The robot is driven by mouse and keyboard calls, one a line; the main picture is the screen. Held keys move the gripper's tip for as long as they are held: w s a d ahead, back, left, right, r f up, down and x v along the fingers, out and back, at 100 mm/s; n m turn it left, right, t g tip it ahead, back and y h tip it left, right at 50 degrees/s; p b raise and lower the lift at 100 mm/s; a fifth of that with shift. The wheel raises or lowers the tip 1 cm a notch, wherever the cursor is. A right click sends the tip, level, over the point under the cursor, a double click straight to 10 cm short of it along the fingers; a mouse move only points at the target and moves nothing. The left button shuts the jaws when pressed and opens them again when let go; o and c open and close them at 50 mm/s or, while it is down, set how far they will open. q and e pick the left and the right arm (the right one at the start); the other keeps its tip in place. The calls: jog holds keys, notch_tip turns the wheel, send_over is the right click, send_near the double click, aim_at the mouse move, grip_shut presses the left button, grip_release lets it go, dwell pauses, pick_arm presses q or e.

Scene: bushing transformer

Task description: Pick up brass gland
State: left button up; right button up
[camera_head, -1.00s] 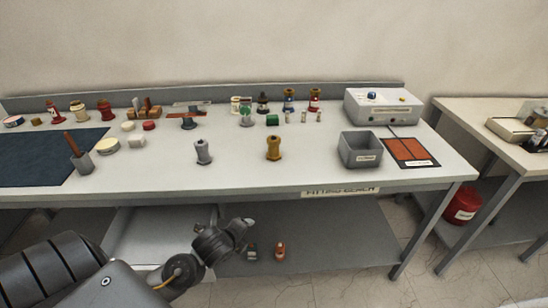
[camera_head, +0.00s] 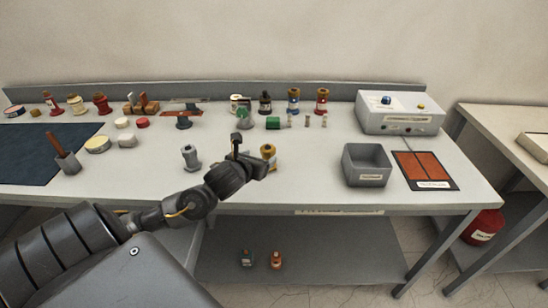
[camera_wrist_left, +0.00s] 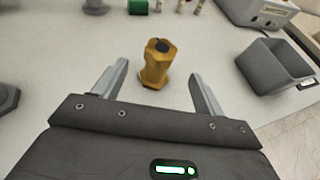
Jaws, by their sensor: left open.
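The brass gland (camera_wrist_left: 156,64) stands upright on the white bench top, a gold piece with a hex body and a dark opening on top. In the head view the brass gland (camera_head: 268,152) shows just behind my left gripper, which hides part of it. My left gripper (camera_head: 250,150) is open and empty. In the left wrist view its two fingers (camera_wrist_left: 155,88) are spread, with the gland ahead and between them, apart from both. A grey gland (camera_head: 191,157) stands to the left on the bench. My right gripper is not in view.
A grey open bin (camera_head: 367,166) stands right of the brass gland, beside an orange-and-black pad (camera_head: 425,170). A grey control box (camera_head: 400,113) is at the back right. Several bottles and small parts line the back. The bench around the gland is mostly clear.

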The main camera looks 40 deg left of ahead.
aim_at(264, 153)
pick_arm(q)
jog(key=shift+w+a+p, duration=0.25)
jog(key=shift+p, duration=0.05)
jog(key=p+x, duration=0.1)
jog(key=x, duration=0.1)
jog(key=shift+w+a+f, duration=0.2)
jog(key=shift+w, duration=0.05)
jog(key=shift+x, duration=0.95)
jog(key=shift+d+f, duration=0.1)
jog(key=shift+w+p, duration=0.2)
jog(key=shift+p, duration=0.2)
jog(key=p+x, duration=0.1)
jog(key=x, duration=0.2)
jog(key=shift+w+d+f, duration=0.1)
jog(key=shift+w+f, duration=0.15)
jog(key=shift+f, duration=0.05)
jog(key=shift+w+f+p, duration=0.3)
jog(key=shift+w, duration=0.15)
jog(key=shift+c, duration=0.5)
jog(key=c, duration=1.2)
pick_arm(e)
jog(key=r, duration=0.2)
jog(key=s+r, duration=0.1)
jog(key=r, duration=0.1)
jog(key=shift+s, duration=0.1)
